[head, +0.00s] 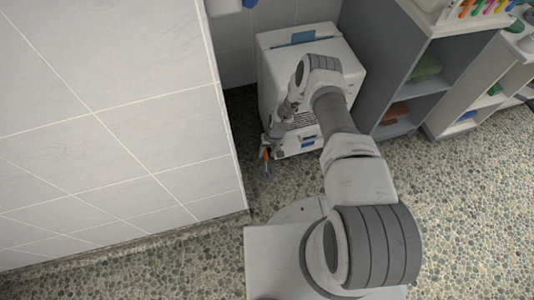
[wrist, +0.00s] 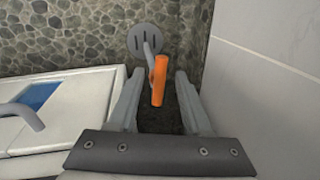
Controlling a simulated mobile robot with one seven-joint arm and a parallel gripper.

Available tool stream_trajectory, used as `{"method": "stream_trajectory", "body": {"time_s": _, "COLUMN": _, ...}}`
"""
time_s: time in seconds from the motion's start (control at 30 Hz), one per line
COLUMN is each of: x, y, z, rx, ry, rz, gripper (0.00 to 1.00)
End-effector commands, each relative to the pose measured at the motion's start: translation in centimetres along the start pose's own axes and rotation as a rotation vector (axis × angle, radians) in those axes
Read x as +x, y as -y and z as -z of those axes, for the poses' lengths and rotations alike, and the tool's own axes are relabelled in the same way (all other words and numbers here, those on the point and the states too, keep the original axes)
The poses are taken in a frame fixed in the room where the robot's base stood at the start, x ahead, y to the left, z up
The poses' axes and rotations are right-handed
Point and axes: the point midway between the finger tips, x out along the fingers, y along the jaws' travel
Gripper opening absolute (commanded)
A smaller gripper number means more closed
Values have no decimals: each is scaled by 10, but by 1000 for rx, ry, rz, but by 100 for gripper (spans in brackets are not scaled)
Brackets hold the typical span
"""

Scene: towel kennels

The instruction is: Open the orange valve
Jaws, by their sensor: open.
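The orange valve handle (wrist: 159,80) shows in the wrist view, on a grey pipe above a round slotted floor drain (wrist: 146,40). My gripper (wrist: 154,82) is open, with one finger on each side of the handle. I cannot tell whether either finger touches it. In the head view the orange valve (head: 266,155) is a small spot low beside the white machine, and my gripper (head: 266,160) is down there with it. My arm hides part of the machine, and the valve's details are too small to make out there.
The white machine (head: 283,52) stands right of the valve in the head view. A tiled wall (head: 120,110) is close on the left. Grey shelves (head: 402,88) with folded towels stand at the right. Pebbled floor (head: 470,210) is free at the lower right.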

Motion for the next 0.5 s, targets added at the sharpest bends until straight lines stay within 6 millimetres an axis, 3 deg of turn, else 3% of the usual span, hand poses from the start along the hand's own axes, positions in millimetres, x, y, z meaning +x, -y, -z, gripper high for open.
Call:
{"method": "stream_trajectory", "body": {"time_s": 0.2, "x": 0, "y": 0, "z": 0, "rx": 0, "ry": 0, "rz": 0, "gripper": 49}}
{"method": "stream_trajectory", "body": {"time_s": 0.4, "x": 0, "y": 0, "z": 0, "rx": 0, "ry": 0, "rz": 0, "gripper": 13}}
{"method": "stream_trajectory", "body": {"time_s": 0.5, "x": 0, "y": 0, "z": 0, "rx": 0, "ry": 0, "rz": 0, "gripper": 0}}
